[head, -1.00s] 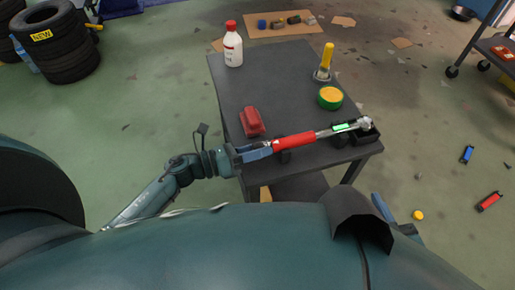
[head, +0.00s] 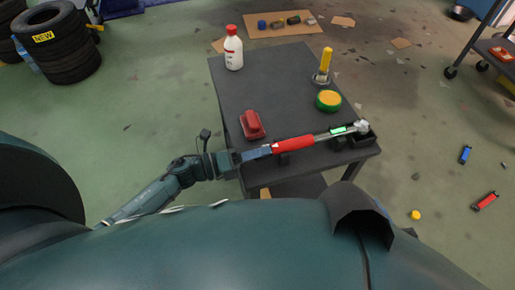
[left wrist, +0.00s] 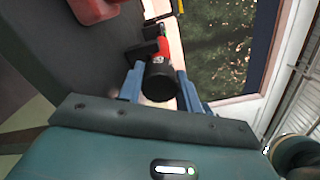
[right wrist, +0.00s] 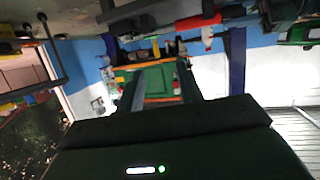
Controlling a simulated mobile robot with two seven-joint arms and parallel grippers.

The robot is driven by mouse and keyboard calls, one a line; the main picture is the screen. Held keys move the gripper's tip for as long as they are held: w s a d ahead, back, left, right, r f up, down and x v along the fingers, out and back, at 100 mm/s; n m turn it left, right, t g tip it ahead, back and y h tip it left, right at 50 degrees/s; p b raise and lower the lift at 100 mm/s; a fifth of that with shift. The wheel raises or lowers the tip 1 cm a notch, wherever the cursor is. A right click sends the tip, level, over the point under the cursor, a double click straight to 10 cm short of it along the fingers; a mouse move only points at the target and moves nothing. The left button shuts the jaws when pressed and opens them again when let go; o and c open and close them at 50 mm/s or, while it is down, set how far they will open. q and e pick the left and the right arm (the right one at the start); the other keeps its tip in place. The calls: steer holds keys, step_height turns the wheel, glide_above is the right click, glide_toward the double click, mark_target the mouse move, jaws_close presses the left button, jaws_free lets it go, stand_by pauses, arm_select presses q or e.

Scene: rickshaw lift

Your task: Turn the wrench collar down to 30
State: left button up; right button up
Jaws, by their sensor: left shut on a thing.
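The torque wrench lies across the near edge of the grey table, with its red handle (head: 293,144) to the left and its silver head (head: 361,127) to the right. A small green-lit display (head: 343,130) is on its shaft; its reading is too small to make out. My left gripper (head: 265,151) is shut on the handle's left end. In the left wrist view its blue fingers (left wrist: 160,84) stand on both sides of the black collar (left wrist: 160,82). The right wrist view shows my right gripper (right wrist: 160,92) with its fingers apart and nothing between them.
Black supports (head: 283,158) hold the wrench above the table (head: 288,90). Loose items lie on the floor at right.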

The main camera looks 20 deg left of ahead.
arm_select(q)
steer(key=n+p, duration=0.2)
steer(key=n, duration=0.3)
steer(key=shift+n+p, duration=0.5)
steer(key=shift+n, duration=0.7)
arm_select(e)
steer(key=shift+m+t, duration=0.3)
steer(key=shift+m, duration=0.4)
steer(key=r, duration=0.1)
steer(key=d+r, duration=0.1)
steer(key=r, duration=0.2)
steer(key=shift+s+d+r, duration=0.15)
steer(key=shift+s+d, duration=0.15)
steer(key=shift+r, duration=0.1)
arm_select(q)
steer(key=o, duration=1)
arm_select(e)
steer(key=shift+s, duration=0.1)
arm_select(q)
steer(key=shift+s+f, duration=0.1)
arm_select(e)
steer(key=shift+f, duration=0.2)
